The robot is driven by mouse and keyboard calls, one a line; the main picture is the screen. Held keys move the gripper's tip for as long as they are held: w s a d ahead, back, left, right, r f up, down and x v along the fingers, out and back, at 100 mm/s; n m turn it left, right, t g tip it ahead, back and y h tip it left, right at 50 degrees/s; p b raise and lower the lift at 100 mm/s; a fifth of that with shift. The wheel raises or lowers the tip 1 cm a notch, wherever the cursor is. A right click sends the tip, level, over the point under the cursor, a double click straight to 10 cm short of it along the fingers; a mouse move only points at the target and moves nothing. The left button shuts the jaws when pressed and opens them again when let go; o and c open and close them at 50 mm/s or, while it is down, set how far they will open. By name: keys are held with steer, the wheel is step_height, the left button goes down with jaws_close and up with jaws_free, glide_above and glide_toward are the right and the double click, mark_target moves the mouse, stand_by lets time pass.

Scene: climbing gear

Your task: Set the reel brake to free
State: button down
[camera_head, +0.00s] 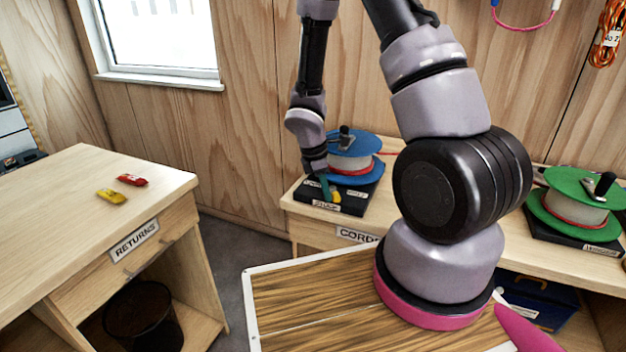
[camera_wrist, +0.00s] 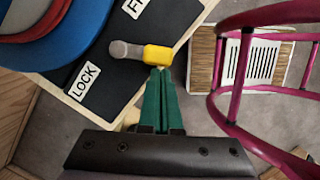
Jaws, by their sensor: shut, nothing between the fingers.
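The blue reel (camera_head: 355,143) stands on a black base (camera_head: 352,203) on the bench, and its blue rim (camera_wrist: 85,30) also fills the top left of the wrist view. The brake lever (camera_wrist: 122,49) is grey with a yellow knob (camera_wrist: 157,55). It points out between the LOCK label (camera_wrist: 84,83) and a partly cropped label starting "FR" (camera_wrist: 134,6). My gripper (camera_wrist: 160,76) has its green fingers together and empty. Its tips are right at the yellow knob; I cannot tell whether they touch. The knob (camera_head: 337,197) also shows beside my gripper (camera_head: 326,190) in the head view.
A green reel (camera_head: 583,187) stands on the same bench at right. The returns desk (camera_head: 60,210) at left holds a red and a yellow item. My arm covers part of the bench. A pink frame (camera_wrist: 232,80) shows at the right of the wrist view.

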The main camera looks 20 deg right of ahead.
steer(key=shift+w, duration=0.1)
steer(key=shift+w+d, duration=0.35)
steer(key=shift+w, duration=0.25)
steer(key=shift+a, duration=0.1)
steer(key=shift+w+a, duration=0.1)
steer(key=shift+a, duration=0.2)
steer(key=a+r, duration=0.5)
steer(key=r, duration=0.4)
steer(key=shift+w+a+r, duration=0.2)
steer(key=shift+a+r, duration=0.1)
steer(key=shift+r, duration=0.05)
